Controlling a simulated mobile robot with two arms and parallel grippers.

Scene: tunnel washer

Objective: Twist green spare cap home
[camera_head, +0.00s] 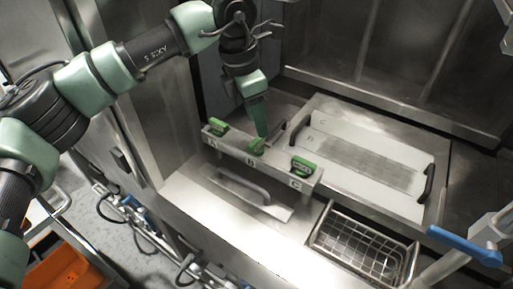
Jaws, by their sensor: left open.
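A metal bracket (238,158) marked A, B and C carries three green caps. One green cap (217,126) sits at A, one green cap (256,147) at B and one green cap (303,166) at C. I cannot tell which is the spare or how tightly each sits. My left gripper (261,137) points down at the cap at B, with its tip at or just above it. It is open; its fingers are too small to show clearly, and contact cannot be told. My right gripper is not in view.
A steel panel (335,131) with two black handles lies behind and right of the bracket. A wire basket (365,250) sits at the front right. A blue handle (465,246) is at the right edge. The steel ledge (215,215) in front is mostly bare.

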